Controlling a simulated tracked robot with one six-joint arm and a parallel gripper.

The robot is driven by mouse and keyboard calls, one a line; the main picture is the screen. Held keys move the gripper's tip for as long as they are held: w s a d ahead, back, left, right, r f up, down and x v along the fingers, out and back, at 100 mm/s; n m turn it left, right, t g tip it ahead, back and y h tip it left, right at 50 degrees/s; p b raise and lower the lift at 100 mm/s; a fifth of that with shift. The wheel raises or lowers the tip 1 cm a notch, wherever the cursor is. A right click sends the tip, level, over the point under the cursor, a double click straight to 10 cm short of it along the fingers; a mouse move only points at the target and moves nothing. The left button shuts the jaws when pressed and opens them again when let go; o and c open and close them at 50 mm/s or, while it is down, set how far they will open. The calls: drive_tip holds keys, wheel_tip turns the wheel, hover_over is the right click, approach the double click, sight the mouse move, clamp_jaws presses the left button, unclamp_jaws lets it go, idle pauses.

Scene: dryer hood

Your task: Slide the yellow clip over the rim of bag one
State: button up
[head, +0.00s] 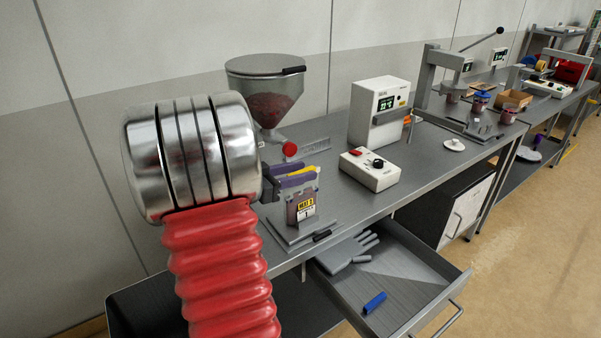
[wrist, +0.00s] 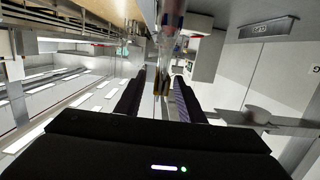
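Bag one (head: 302,207) stands upright on a grey stand, with a yellow and white label showing a 1. My gripper (head: 297,177) reaches in from the left at the height of the bag's top. The yellow clip (head: 300,170) lies between its purple-faced fingers, and the gripper looks shut on it. In the wrist view the clip is a small dark-yellow shape (wrist: 156,86) between the fingertips (wrist: 160,80). The bag's rim is partly hidden by the fingers, and I cannot tell whether the clip touches it.
A hopper (head: 265,90) with a red knob stands behind the bag. A white control box (head: 370,169) and a white sealing machine (head: 380,110) are to the right. The open drawer (head: 420,290) below holds a glove (head: 345,252) and a blue object (head: 374,303). Bare bench lies between.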

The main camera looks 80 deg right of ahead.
drive_tip(key=v, duration=1.3)
drive_tip(key=shift+w+a, duration=0.15)
drive_tip(key=shift+w, duration=0.05)
idle(0.3)
